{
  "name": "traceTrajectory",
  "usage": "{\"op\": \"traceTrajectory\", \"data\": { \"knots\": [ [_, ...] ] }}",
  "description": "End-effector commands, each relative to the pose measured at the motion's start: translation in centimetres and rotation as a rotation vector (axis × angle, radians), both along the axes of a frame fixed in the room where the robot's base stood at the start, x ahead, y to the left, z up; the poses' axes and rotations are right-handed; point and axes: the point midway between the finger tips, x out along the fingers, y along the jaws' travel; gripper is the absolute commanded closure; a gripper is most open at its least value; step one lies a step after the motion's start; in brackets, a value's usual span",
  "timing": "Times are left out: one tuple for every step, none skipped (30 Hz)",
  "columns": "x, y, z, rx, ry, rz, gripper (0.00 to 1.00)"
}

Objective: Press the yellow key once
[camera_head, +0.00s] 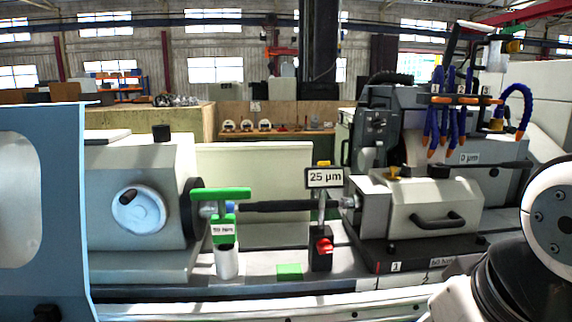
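A small yellow part (323,164) sits on top of the gauge display (324,178), which reads "25 µm". A yellow knob (393,172) sits on top of the tailstock (425,205) to the right. I cannot tell for certain which of these is the yellow key. The gauge stands on a black base with a red knob (323,247). A link of my arm fills the right edge of the view. My gripper is not in the picture.
A green-topped tool (222,196) marked "50 Nm" stands in a white holder left of the gauge. A dark shaft (285,207) spans headstock and tailstock. Blue hoses (440,110) hang at upper right. A green pad (289,271) lies on the machine table.

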Motion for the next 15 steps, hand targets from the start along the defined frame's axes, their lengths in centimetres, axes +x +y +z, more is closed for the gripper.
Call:
{"op": "traceTrajectory", "data": {
  "knots": [
    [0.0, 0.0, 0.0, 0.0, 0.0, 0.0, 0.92],
    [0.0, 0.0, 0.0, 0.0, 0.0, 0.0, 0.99],
    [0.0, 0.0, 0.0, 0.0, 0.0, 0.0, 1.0],
    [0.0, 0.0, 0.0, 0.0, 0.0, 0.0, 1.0],
    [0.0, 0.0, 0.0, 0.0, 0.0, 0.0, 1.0],
    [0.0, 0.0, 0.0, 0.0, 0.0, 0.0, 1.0],
    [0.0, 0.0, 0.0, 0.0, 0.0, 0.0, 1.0],
    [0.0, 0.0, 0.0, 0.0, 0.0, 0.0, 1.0],
    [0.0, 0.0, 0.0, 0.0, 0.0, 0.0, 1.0],
    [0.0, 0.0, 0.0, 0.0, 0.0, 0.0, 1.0],
    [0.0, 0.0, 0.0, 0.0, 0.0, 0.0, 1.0],
    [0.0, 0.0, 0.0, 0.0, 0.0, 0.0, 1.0],
    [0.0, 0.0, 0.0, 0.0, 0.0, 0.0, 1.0],
    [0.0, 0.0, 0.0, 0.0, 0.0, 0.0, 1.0],
    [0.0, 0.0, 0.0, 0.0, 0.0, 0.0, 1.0]
  ]
}}
